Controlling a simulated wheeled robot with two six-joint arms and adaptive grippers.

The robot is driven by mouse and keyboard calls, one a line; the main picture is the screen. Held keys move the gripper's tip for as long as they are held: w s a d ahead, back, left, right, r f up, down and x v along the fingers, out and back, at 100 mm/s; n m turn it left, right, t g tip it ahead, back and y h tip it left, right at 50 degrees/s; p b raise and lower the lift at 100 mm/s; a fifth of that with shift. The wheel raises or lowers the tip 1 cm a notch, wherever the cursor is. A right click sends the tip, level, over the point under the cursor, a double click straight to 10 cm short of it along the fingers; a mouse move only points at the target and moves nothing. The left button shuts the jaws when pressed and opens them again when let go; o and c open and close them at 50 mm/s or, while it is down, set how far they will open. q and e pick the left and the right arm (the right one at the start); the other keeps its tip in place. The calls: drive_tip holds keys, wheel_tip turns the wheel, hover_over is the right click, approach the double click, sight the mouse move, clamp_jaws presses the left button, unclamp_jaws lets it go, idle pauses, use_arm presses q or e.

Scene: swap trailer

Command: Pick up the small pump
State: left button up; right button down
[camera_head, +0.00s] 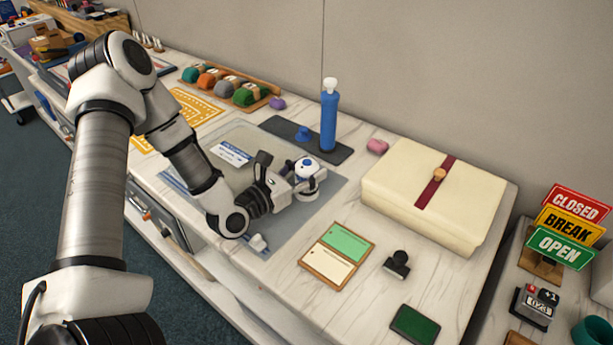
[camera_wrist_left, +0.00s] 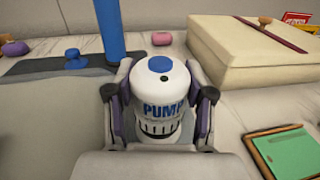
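The small pump (camera_head: 306,172) is white with a blue button on top. It stands upright near the right end of the grey mat (camera_head: 333,190) on the counter. In the left wrist view the pump (camera_wrist_left: 161,92) shows blue "PUMP" lettering and sits between the two fingers. My left gripper (camera_head: 301,183) is around the pump, with a finger on each side close to its body. Whether both fingers press on it is hard to tell. My right gripper is not in view.
A tall blue bottle (camera_head: 328,120) stands on a dark mat behind the pump. A cream box (camera_head: 433,193) with a red band is to the right. A green and cream card board (camera_head: 337,253) and a black stamp (camera_head: 397,263) lie in front.

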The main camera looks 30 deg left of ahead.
sight(308, 160)
use_arm(q)
drive_tip(key=c, duration=0.4)
drive_tip(key=shift+o, duration=0.2)
drive_tip(key=shift+r, duration=0.1)
drive_tip(key=shift+r, duration=0.25)
wheel_tip(308, 160, up, 2)
drive_tip(key=shift+w+r, duration=0.1)
drive_tip(key=shift+r, duration=0.15)
drive_tip(key=a+r+p+v, duration=0.1)
drive_tip(key=p+v, duration=1.4)
drive_tip(key=shift+w+r+m+h, duration=0.15)
drive_tip(key=shift+r+m+h, duration=0.2)
drive_tip(key=shift+m+h, duration=0.05)
